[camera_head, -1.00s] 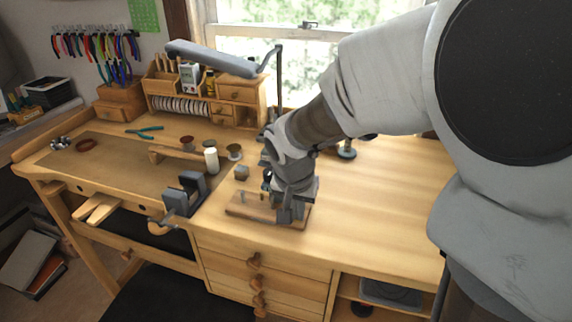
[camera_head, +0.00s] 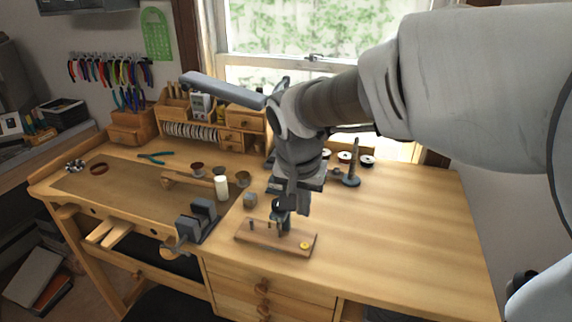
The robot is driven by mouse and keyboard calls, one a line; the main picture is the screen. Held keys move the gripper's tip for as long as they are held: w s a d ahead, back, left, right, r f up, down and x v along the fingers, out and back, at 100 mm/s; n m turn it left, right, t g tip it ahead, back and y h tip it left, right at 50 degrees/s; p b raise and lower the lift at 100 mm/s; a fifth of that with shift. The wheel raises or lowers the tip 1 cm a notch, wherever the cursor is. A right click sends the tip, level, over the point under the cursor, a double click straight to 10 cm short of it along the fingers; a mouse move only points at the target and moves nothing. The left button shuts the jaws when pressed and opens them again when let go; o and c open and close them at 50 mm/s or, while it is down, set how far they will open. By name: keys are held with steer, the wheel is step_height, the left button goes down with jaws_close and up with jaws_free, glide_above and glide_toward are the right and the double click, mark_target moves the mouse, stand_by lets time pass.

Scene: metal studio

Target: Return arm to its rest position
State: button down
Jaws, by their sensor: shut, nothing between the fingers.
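My arm reaches in from the right side of the head view. My gripper (camera_head: 296,210) points down above the wooden board (camera_head: 275,242) on the workbench. The gripper is shut and appears empty. The board carries small upright pegs, and a yellow round piece (camera_head: 304,245) sits near its right end. A dark piece (camera_head: 281,213) stands just left of the fingertips, partly hidden by the gripper; I cannot tell whether they touch.
A grey vise (camera_head: 199,221) stands left of the board. A grey cube (camera_head: 250,199) and a white cylinder (camera_head: 221,187) are behind it. A dark upright tool (camera_head: 351,175) and spools stand back right. The bench's right side (camera_head: 410,230) is clear.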

steer(key=shift+s+a+r, duration=0.1)
steer(key=shift+s+r, duration=0.1)
steer(key=shift+r, duration=0.5)
steer(key=s+d+r+n+t, duration=0.1)
steer(key=s+d+r+n, duration=0.1)
steer(key=s, duration=0.6)
steer(key=s+d+r+n+t+y+p, duration=0.1)
steer(key=s+d+n, duration=0.1)
steer(key=s+d, duration=0.3)
steer(key=s, duration=0.3)
steer(key=shift+d+r+n+p, duration=0.2)
steer(key=shift+r+n+p, duration=0.1)
steer(key=shift+r, duration=0.05)
